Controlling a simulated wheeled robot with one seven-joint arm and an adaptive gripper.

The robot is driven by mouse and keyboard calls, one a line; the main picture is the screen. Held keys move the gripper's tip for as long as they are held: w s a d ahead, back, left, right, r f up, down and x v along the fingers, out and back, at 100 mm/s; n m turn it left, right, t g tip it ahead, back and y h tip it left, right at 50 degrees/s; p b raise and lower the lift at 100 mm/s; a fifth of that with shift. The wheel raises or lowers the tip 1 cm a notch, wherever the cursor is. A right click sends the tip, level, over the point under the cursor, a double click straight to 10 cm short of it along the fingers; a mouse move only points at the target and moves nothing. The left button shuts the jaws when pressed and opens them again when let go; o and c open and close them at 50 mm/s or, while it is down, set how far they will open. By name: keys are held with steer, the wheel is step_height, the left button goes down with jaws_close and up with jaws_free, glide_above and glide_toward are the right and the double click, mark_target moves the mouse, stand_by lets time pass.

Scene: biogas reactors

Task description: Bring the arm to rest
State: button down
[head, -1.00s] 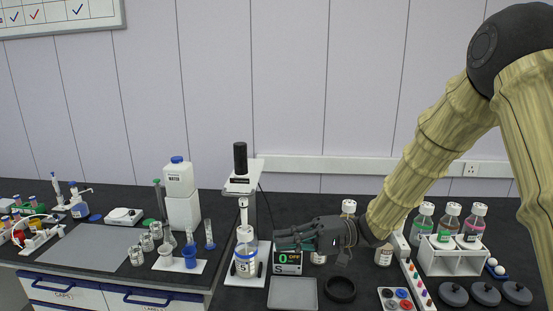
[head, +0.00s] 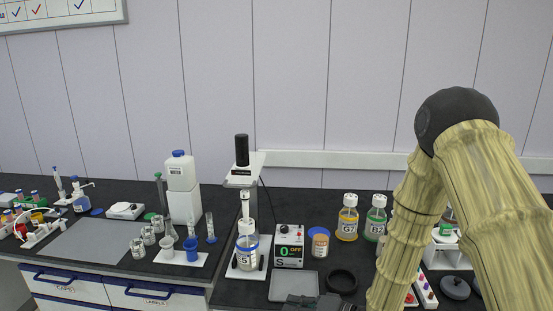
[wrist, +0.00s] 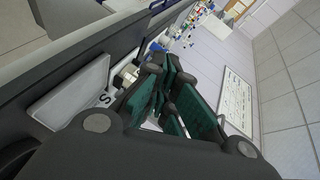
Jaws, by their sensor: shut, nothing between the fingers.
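My gripper (wrist: 168,80) shows in the wrist view with its dark fingers and green pads drawn together, nothing held between them. In the head view only a dark part of it (head: 308,303) shows at the bottom edge, in front of the grey plate; the fingertips are hard to make out there. My arm comes in from the right, bends at a black elbow and runs down to the bottom edge. It hides part of the white bottle rack.
A stirrer box (head: 289,247) reading 0 OFF stands beside bottle S (head: 246,255) under a stand-mounted motor (head: 241,150). Bottles G7 (head: 347,220) and G8 (head: 375,222), an orange-labelled jar (head: 319,243) and a black ring (head: 342,281) are nearby. A grey plate (head: 293,286) lies in front.

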steer(key=s+d+f+g+h+b, duration=0.1)
steer(key=s+d+f+h, duration=0.35)
steer(key=s+f, duration=0.5)
steer(key=s+d+f+g+h+b, duration=0.1)
steer(key=s+d+f+h, duration=0.4)
steer(key=f, duration=0.8)
steer(key=s+d+f+n+g+h, duration=0.1)
steer(key=s+d+f+g, duration=0.1)
steer(key=s, duration=0.9)
steer(key=s+d+f+n+g+h, duration=0.1)
steer(key=s+d+f, duration=0.4)
steer(key=s, duration=0.6)
steer(key=shift+s+d+g+h+b, duration=0.15)
steer(key=shift+d+g+h+b, duration=0.2)
steer(key=shift+d+g+h, duration=0.6)
